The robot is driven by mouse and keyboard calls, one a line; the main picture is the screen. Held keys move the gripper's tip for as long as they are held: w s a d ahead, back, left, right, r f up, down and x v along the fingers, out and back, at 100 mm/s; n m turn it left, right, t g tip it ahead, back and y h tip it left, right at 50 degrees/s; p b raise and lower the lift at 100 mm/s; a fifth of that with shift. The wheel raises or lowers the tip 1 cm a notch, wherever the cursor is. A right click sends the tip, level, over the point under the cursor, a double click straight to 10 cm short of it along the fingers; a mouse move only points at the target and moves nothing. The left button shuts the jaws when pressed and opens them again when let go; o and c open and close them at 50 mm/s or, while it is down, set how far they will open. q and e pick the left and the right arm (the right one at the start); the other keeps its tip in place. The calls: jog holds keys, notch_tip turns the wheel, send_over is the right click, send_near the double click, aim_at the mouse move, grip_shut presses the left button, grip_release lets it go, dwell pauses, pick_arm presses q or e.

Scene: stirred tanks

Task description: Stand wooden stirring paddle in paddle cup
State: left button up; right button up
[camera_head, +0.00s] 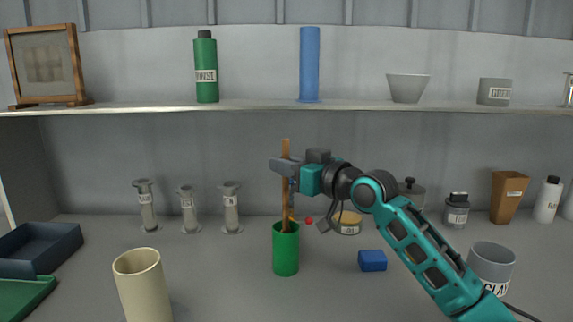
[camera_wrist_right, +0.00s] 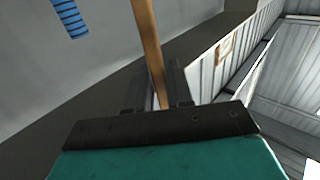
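The wooden stirring paddle (camera_head: 287,205) stands nearly upright, its lower end inside the mouth of the green paddle cup (camera_head: 286,253). The cup's front wall hides that end, so I cannot tell whether it touches the bottom. My right gripper (camera_head: 285,168) is shut on the paddle's handle near the top, well above the cup. In the right wrist view the handle (camera_wrist_right: 148,40) passes between the two fingers (camera_wrist_right: 157,88). The cup stands upright on the counter. My left gripper is not in view.
A cream cylinder (camera_head: 143,285) stands at front left. A blue block (camera_head: 372,260) and a low yellowish jar (camera_head: 348,224) are right of the cup. A grey mug (camera_head: 491,264) is farther right. Dark tray (camera_head: 40,246) at left. A shelf (camera_head: 250,106) runs above.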

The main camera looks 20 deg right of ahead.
jog(key=o, duration=0.5)
jog(key=shift+c, duration=0.2)
pick_arm(q)
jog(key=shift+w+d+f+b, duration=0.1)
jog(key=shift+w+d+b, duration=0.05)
jog(key=shift+b, duration=0.3)
pick_arm(e)
jog(key=v, duration=1.3)
